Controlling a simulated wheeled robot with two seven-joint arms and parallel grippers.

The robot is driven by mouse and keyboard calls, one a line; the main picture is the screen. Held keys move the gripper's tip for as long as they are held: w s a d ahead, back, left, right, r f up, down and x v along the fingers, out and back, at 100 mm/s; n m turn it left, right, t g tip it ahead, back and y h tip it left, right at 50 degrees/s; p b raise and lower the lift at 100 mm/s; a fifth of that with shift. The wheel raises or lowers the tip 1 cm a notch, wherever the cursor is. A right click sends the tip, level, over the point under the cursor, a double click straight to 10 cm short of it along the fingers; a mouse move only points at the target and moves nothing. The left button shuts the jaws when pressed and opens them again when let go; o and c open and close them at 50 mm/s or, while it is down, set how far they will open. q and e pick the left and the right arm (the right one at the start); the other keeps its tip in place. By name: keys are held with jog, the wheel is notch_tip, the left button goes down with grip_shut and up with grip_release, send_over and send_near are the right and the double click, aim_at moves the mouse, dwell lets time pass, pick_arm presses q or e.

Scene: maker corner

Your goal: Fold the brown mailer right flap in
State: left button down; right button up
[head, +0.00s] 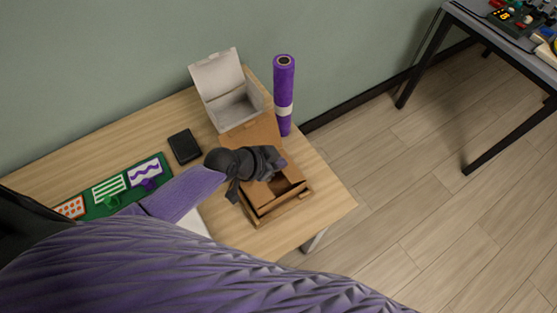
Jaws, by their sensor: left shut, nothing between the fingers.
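The brown mailer (260,132) is an open cardboard box near the table's right end. Its lid stands up at the back, and its front wall faces me. My left gripper (279,164) is shut and empty, over the mailer's right part, where the dark inside shows. I cannot tell whether it touches the cardboard. The gripper and its dark wrist hide the middle and left of the box. The right flap cannot be made out clearly beside the fingers. My right gripper is not in view.
A white open box (219,78) stands behind the mailer, beside an upright purple roll (284,85). A black flat case (185,146) and a green mat (127,179) with patterned cards lie to the left. The wooden table (328,197) is bare right of the mailer.

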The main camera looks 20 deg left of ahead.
pick_arm(q)
jog(key=shift+s+a+f+t+h+b, duration=0.25)
jog(key=shift+f+t+h+b, duration=0.35)
jog(key=shift+b, duration=0.95)
jog(key=shift+s+a+f+b, duration=0.1)
jog(key=shift+s+f+b, duration=0.15)
jog(key=shift+b, duration=0.4)
jog(key=shift+s+a+f+b, duration=0.2)
jog(key=shift+s+f+b, duration=0.05)
jog(key=shift+f+b, duration=0.35)
jog(key=shift+s+f, duration=0.1)
jog(key=shift+f, duration=0.05)
